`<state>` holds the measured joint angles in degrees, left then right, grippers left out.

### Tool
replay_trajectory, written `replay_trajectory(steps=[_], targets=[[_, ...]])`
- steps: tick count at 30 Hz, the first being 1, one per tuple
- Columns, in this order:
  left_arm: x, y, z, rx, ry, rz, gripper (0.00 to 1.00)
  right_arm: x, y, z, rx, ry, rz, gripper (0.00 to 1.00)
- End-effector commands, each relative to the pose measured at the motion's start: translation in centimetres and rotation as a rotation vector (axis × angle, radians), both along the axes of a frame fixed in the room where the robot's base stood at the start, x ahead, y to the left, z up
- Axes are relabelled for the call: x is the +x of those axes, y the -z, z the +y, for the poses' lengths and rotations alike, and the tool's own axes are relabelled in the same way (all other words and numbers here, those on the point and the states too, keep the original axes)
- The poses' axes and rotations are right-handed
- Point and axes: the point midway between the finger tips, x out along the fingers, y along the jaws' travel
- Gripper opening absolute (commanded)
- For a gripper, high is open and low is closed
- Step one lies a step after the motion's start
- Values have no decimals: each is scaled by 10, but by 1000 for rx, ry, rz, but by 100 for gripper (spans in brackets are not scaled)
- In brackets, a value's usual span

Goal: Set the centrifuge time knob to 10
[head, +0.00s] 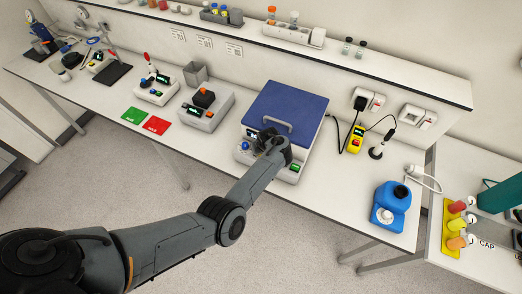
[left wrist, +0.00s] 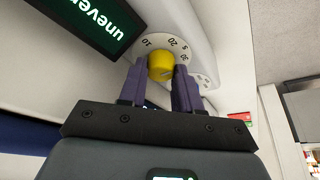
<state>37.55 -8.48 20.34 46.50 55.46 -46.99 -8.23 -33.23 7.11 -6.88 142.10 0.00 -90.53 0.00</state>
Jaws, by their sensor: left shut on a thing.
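The centrifuge (head: 287,108) is a white box with a blue lid and a grey handle, standing on the bench. My left gripper (head: 270,147) is at its front panel and hides part of it. In the left wrist view the two purple fingers of my left gripper (left wrist: 160,85) are shut on the sides of a yellow knob (left wrist: 160,65). The knob sits on a white dial (left wrist: 165,42) with printed numbers, 10 among them at the upper left. I cannot tell which number the knob's mark points to. My right gripper is not in view.
A dark display (left wrist: 90,22) beside the dial shows green letters reading "uneven". A blue knob (head: 245,146) is on the panel left of my gripper.

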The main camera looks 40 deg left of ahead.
Motion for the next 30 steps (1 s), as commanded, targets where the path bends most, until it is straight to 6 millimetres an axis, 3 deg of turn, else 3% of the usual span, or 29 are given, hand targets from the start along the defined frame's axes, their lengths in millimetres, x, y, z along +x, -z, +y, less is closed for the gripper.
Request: replay_trajectory(steps=[12,28,29,30], targets=[[1,1,-1,-1,-191,0,2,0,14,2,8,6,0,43],[1,1,-1,-1,-217,0,2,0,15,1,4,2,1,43],[1,1,-1,-1,-217,0,34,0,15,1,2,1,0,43],[1,1,-1,-1,-217,0,40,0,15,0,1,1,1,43]])
